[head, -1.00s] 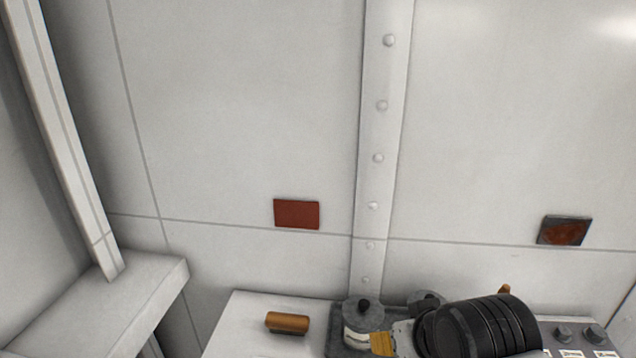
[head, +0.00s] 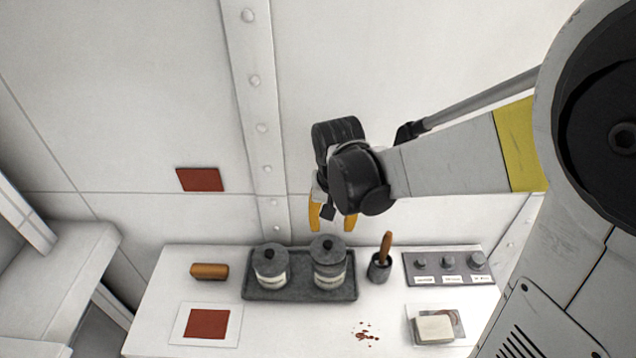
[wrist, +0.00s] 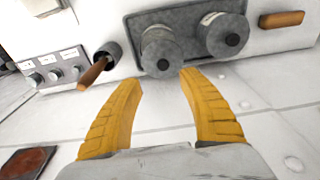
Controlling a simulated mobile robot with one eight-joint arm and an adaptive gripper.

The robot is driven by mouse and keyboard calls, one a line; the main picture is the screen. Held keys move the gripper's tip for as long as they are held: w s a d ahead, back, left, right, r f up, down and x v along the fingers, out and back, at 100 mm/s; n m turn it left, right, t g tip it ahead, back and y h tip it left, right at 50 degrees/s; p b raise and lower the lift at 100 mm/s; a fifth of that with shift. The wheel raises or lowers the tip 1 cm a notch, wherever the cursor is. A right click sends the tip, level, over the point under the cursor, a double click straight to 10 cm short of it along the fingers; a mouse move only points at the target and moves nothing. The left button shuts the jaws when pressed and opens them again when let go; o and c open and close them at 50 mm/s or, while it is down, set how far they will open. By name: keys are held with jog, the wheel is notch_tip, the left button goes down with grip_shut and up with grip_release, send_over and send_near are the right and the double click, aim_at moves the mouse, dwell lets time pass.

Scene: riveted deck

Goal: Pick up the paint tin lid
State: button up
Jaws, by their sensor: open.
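Two paint tins stand upright on a dark grey tray (head: 300,293). The left tin (head: 271,277) has a grey lid (head: 259,262) with a black knob. The right tin (head: 330,281) looks slightly taller, and its grey lid (head: 318,256) also has a black knob. Both lids sit on their tins. My gripper (head: 332,222) is open and empty, above and apart from the right lid. In the wrist view, the open yellow fingers (wrist: 162,79) point toward the tins; the right tin's lid (wrist: 158,48) is nearest and the left one's lid (wrist: 226,24) lies beyond to the right.
A brown roller-like piece (head: 209,271) lies left of the tray. A cup with a wooden handle (head: 379,269) stands right of it, then a knob panel (head: 450,266). In front are a red swatch (head: 207,324), red spots (head: 366,332) and a pale block (head: 434,328). The wall rises behind.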

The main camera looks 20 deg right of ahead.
jog(key=b, duration=0.1)
send_over(328, 243)
jog(key=s, duration=0.1)
notch_tip(328, 243, down, 5)
jog(key=shift+s, duration=0.15)
jog(key=f+b, duration=0.1)
jog(key=f, duration=0.2)
jog(key=w+f+b, duration=0.1)
jog(key=f, duration=0.1)
jog(key=shift+w+f, duration=0.2)
jog(key=shift+f, duration=0.2)
grip_shut()
